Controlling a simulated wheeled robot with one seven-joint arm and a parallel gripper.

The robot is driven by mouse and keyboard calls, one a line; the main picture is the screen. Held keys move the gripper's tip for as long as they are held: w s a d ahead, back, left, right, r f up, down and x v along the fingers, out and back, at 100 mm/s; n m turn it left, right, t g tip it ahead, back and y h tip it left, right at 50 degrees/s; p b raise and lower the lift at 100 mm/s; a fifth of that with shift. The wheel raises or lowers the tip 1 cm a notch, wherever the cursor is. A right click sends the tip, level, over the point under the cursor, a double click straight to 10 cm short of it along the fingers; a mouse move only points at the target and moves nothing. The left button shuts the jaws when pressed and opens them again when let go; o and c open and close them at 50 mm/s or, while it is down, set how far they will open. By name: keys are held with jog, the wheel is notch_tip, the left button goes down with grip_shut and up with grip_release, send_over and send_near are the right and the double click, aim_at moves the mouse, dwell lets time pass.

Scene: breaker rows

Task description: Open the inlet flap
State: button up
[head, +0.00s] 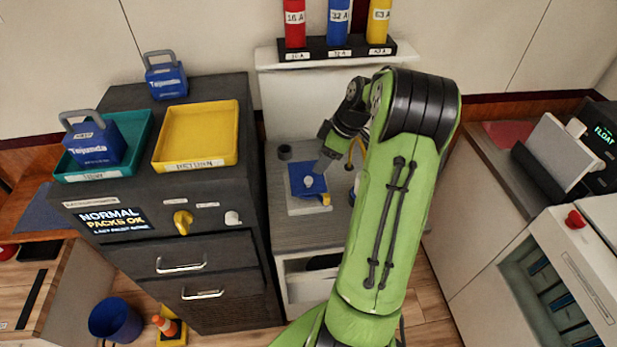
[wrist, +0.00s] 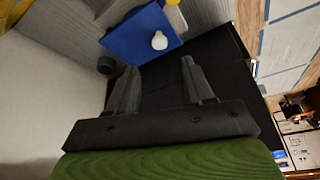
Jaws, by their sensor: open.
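A blue square plate (head: 309,188) with a pale round knob (head: 308,181) sits on a light base on the grey counter; it appears to be the inlet flap, and it looks closed. A small yellow part (head: 326,199) shows at its lower right corner. In the wrist view the blue flap (wrist: 128,36) and its white knob (wrist: 159,41) lie just beyond the fingertips. My gripper (head: 325,164) is just above and right of the knob in the head view. In the wrist view my gripper (wrist: 159,68) is open, with nothing between its fingers.
A small dark cylinder (head: 284,152) stands left of the flap. A rack (head: 335,49) holds red, blue and yellow cylinders behind. A dark cabinet at left bears a yellow tray (head: 158,163), a teal tray (head: 137,158) and blue packs. My arm hides the counter's right part.

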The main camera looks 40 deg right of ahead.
aim_at(308, 179)
jog(key=x, duration=0.8)
jog(key=shift+f+b, duration=0.2)
jog(key=shift+b, duration=0.1)
grip_shut()
